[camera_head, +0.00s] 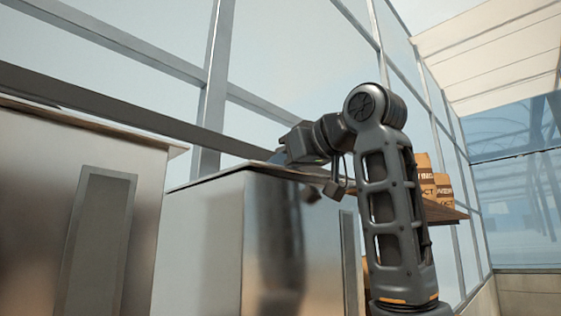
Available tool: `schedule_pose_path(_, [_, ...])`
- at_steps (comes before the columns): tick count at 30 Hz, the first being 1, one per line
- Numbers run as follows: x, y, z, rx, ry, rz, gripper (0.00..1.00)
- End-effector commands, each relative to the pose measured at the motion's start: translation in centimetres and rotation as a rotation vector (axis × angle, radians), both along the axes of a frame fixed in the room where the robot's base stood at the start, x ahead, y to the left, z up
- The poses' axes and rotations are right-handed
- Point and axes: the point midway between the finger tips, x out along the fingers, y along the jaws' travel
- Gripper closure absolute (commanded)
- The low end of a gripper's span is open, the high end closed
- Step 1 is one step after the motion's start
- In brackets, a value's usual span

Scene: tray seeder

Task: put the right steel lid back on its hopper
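The right hopper (205,245) is a shiny steel box in the middle of the view, seen from below its top edge. A thin, flat edge that looks like its steel lid (232,169) runs along the top of this hopper. From this low angle I cannot tell whether the lid is seated or how it lies. My gripper (326,190) points down at the right end of that edge, in front of or over the hopper's top. The fingers are small and dark, partly lost against the steel, and whether they touch the lid is unclear.
A left steel hopper (30,180) with a flat overhanging top (100,120) stands close by, with a narrow gap between the two. Behind my arm, printed brown boxes (443,196) sit on a wooden shelf (446,213). Glazed walls with metal frames surround the place.

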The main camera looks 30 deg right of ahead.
Motion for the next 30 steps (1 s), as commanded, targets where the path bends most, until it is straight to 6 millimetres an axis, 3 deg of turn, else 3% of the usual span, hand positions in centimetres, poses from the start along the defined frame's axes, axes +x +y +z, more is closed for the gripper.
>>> schedule_pose_path(11, [-0.02,-0.01,-0.07,0.000,-0.002,0.000,1.00])
schedule_pose_path(12, [-0.02,-0.01,-0.03,0.000,-0.002,0.000,0.80])
schedule_pose_path(20, [-0.02,0.00,-0.05,0.000,-0.001,0.000,0.55])
schedule_pose_path(30, [-0.41,-0.12,-0.12,0.000,0.000,0.000,0.53])
